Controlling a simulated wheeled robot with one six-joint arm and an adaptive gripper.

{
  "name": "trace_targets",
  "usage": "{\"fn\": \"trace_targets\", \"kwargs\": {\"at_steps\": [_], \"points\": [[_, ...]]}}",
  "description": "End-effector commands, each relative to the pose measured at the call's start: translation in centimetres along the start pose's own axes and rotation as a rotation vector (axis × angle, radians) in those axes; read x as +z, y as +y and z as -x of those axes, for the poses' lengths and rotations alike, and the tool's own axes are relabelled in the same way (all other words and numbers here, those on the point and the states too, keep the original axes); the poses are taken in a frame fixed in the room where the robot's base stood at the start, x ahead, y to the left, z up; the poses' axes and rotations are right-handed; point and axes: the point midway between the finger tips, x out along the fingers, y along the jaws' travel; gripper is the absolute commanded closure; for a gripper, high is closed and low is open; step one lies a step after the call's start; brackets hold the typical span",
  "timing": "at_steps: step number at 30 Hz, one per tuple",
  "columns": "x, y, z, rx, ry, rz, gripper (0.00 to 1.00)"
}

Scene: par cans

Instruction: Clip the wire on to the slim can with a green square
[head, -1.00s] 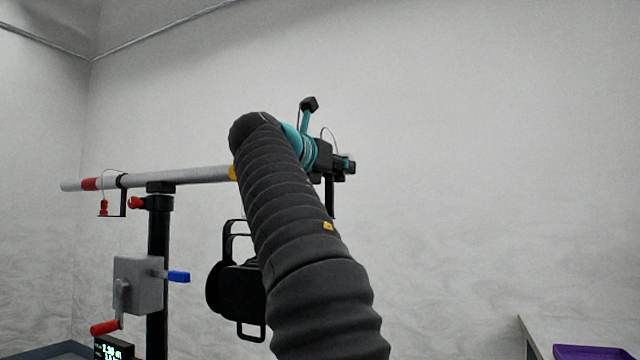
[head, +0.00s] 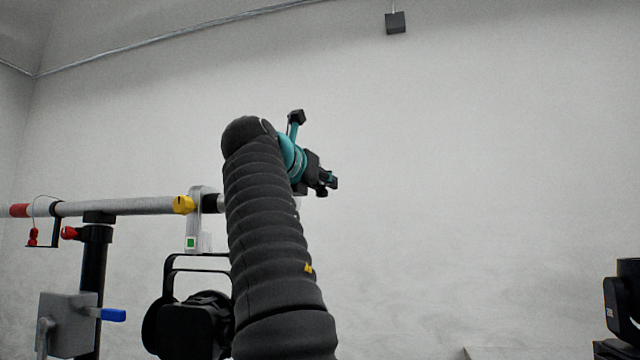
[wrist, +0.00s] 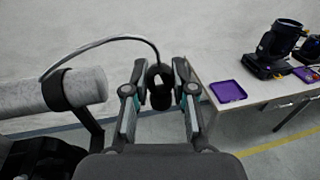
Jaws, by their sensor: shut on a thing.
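My gripper (wrist: 160,90) is shut on the black clip (wrist: 158,95) at the end of the safety wire (wrist: 120,38). The wire arcs left to a black band around the grey bar (wrist: 25,98) near its end. In the head view my gripper (head: 328,184) is above and right of the bar (head: 130,207); my arm hides the bar's end. A black can (head: 192,325) hangs under the bar, partly behind my arm. A green square (head: 190,243) shows on the pale clamp above it. The can's dark body (wrist: 40,158) is at lower left in the wrist view, below and left of my gripper.
A black bracket (wrist: 92,130) lies between can and gripper. A crank stand (head: 68,322) with a blue handle (head: 113,315) supports the bar. A table with a purple tray (wrist: 227,91) and a black moving light (wrist: 275,50) stands right.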

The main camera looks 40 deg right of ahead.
Motion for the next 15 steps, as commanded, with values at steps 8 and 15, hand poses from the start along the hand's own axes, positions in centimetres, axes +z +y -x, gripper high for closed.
{"fn": "trace_targets", "kwargs": {"at_steps": [8,15], "points": [[-0.42,0.03,-0.01,0.000,0.000,0.001,1.00],[-0.91,0.02,-0.03,0.001,-0.001,0.000,1.00]]}}
